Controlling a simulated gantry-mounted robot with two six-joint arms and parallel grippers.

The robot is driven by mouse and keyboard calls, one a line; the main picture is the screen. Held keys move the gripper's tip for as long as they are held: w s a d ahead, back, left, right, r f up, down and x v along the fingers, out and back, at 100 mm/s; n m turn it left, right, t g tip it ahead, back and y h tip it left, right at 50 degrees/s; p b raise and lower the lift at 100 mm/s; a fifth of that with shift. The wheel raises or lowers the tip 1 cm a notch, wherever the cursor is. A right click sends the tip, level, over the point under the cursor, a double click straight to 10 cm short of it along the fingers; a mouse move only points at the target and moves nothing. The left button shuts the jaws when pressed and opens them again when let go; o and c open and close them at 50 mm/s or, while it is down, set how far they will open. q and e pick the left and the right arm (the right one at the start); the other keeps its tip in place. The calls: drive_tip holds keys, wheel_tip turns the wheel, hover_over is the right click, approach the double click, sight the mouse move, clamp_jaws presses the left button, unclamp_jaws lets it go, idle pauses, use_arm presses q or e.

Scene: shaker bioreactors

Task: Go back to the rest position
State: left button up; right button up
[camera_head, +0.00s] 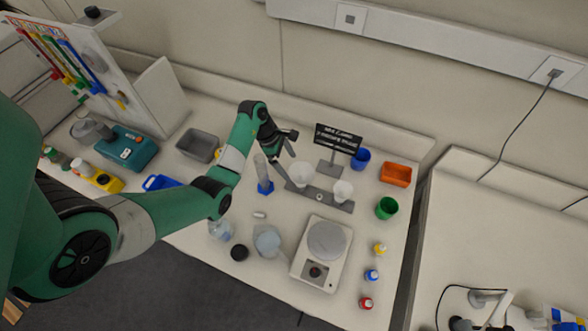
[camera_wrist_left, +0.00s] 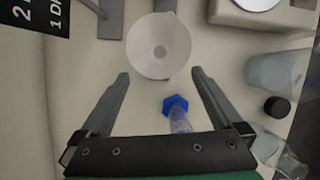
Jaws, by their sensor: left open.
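My left arm reaches in from the left in the head view. Its gripper (camera_head: 290,151) is over the back middle of the bench. The left wrist view shows the same gripper (camera_wrist_left: 160,74) with its two fingers spread and nothing held between them. A white funnel (camera_wrist_left: 158,46) lies beyond the fingertips in that view. A clear cylinder with a blue hexagonal base (camera_head: 265,188) is just below the gripper in the head view; its blue base (camera_wrist_left: 175,104) appears between the fingers in the wrist view, apart from both. My right gripper is not in view.
A grey stand (camera_head: 319,197) carries white cups or funnels before a black sign (camera_head: 338,139). A scale-like device (camera_head: 322,254), clear flasks and a black cap (camera_head: 239,252) sit in front. A grey bin (camera_head: 197,145) is left; an orange bin (camera_head: 395,174) and green cup (camera_head: 386,208) are right.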

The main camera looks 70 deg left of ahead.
use_arm(q)
drive_tip(key=shift+s+a+r, duration=0.1)
drive_tip(key=shift+s+r, duration=0.15)
drive_tip(key=shift+r, duration=0.3)
